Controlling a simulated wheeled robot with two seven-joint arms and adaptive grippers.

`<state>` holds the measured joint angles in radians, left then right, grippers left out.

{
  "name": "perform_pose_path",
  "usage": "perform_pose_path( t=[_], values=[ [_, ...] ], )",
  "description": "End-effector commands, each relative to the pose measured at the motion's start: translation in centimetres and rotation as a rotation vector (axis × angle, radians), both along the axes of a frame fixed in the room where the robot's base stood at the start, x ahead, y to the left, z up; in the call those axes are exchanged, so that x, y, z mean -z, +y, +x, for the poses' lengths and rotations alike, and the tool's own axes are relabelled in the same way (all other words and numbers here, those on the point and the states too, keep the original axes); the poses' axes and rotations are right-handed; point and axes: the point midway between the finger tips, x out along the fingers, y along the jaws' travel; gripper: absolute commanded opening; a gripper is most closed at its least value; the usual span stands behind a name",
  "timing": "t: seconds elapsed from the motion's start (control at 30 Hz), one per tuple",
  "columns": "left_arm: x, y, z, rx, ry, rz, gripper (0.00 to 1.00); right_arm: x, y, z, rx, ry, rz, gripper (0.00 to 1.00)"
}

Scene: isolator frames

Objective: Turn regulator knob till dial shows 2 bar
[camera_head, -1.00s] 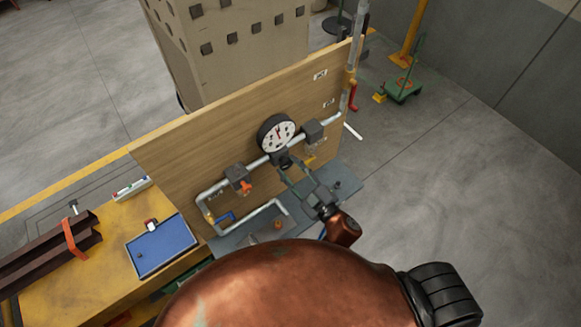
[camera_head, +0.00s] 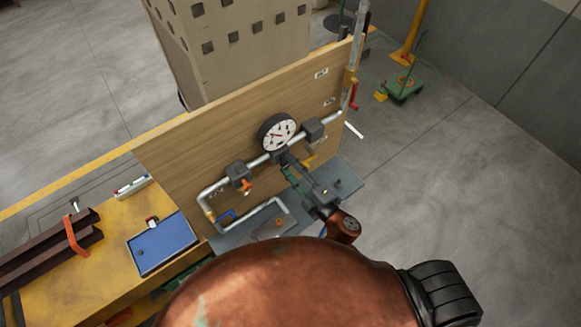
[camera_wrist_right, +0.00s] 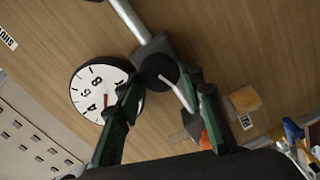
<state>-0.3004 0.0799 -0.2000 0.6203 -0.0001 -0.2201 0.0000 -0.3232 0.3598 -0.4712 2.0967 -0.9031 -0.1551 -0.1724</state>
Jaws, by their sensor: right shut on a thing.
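The round pressure dial (camera_head: 277,132) has a white face, black rim and red needle, and sits on the pipe on a wooden board. It also shows in the right wrist view (camera_wrist_right: 90,83), partly covered by a finger; I cannot read its value surely. The dark round regulator knob (camera_wrist_right: 158,70) is below the dial and has a pale bar across it. My right gripper (camera_head: 288,163) reaches up to it, its green-black fingers (camera_wrist_right: 167,88) on either side, shut on the knob. The left gripper is not in view.
The wooden board (camera_head: 190,140) carries grey pipe, a valve with an orange handle (camera_head: 246,187) to the left, and a red handle (camera_head: 354,96) at right. A blue tray (camera_head: 163,246) and brown beams (camera_head: 40,255) lie on the yellow table. Open floor is to the right.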

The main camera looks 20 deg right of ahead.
Motion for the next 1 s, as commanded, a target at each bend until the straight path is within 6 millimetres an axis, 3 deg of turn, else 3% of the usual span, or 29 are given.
perform_pose_path(
  t=[0.47,0.5,0.7,1.0],
  values=[
    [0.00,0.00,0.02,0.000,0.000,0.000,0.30,-0.04,0.06,-0.01,-0.002,-0.006,-0.012,0.11],
    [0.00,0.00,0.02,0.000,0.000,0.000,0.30,-0.04,0.06,-0.01,-0.002,-0.006,-0.011,0.37],
    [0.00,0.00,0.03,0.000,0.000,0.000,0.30,-0.02,0.04,0.00,-0.001,-0.004,-0.011,0.51],
    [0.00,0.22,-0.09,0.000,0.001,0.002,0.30,0.03,-0.03,-0.11,0.000,-0.004,-0.010,0.52]
  ],
)
